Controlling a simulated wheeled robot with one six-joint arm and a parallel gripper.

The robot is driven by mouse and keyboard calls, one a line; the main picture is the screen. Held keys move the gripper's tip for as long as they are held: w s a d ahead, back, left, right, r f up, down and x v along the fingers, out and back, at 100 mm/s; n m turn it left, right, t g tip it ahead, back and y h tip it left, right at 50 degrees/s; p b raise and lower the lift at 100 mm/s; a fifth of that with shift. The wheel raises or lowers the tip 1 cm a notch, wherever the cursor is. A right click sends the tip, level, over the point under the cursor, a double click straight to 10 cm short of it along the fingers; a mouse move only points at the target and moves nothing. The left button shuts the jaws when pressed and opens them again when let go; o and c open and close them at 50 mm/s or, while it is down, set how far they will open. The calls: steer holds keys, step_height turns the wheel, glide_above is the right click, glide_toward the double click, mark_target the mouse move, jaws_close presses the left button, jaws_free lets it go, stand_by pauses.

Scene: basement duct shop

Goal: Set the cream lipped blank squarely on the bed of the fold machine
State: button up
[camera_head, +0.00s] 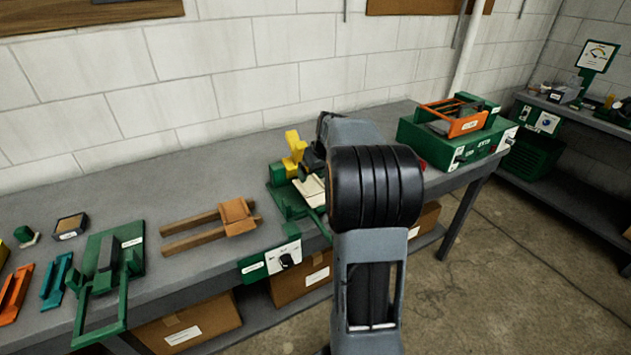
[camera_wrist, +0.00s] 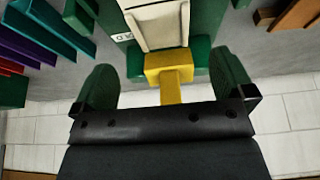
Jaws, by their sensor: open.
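The cream lipped blank (camera_wrist: 158,24) lies on the green fold machine (camera_wrist: 203,20), whose partly hidden label seems to end in "OLD". It also shows in the head view (camera_head: 311,190), partly behind my arm, on the machine (camera_head: 286,200). Its far end is cut off in the wrist view, so I cannot tell whether it is fully square. A yellow block with a stem (camera_wrist: 168,68) is at the blank's near end. My gripper (camera_wrist: 166,85) is open, its two green fingers on either side of the yellow stem with gaps. I cannot tell whether anything touches.
A wooden fork-shaped piece (camera_head: 205,223) and a green framed device (camera_head: 105,265) lie left on the grey bench (camera_head: 180,185). A green machine with an orange frame (camera_head: 455,140) stands right. Cardboard boxes (camera_head: 190,325) sit below. A white block wall (camera_head: 160,70) stands close behind.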

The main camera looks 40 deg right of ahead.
steer(key=shift+v, duration=2.65)
